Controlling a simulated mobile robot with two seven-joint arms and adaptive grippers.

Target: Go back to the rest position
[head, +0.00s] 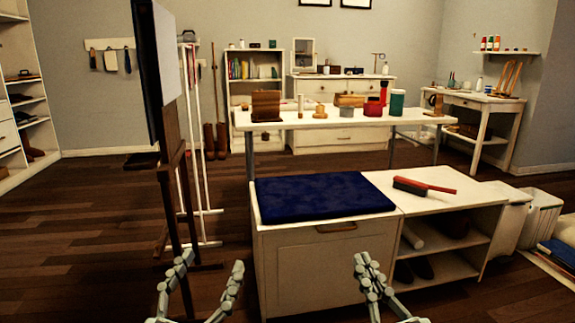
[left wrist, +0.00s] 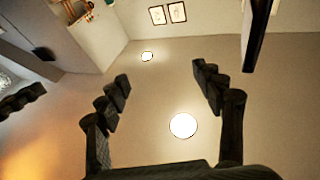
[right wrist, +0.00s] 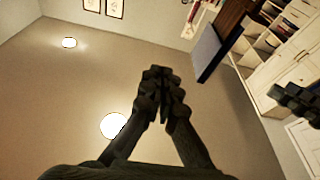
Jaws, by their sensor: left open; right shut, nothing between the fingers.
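My left gripper (head: 208,278) is at the bottom of the head view, left of centre, with its two fingers spread apart. It is open and empty, and the left wrist view shows its fingers (left wrist: 162,92) wide apart against the ceiling. My right gripper (head: 367,265) is at the bottom, right of centre, in front of the white bench. Its fingers meet with nothing between them, and the right wrist view shows the fingertips (right wrist: 157,80) together. Both grippers point upward, apart from any object.
A white bench (head: 290,270) with a blue cushion (head: 318,195) and a red brush (head: 424,186) stands ahead. A dark easel (head: 172,190) stands at left. A white table (head: 300,119) with several items is behind. Wooden floor (head: 80,230) is clear at left.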

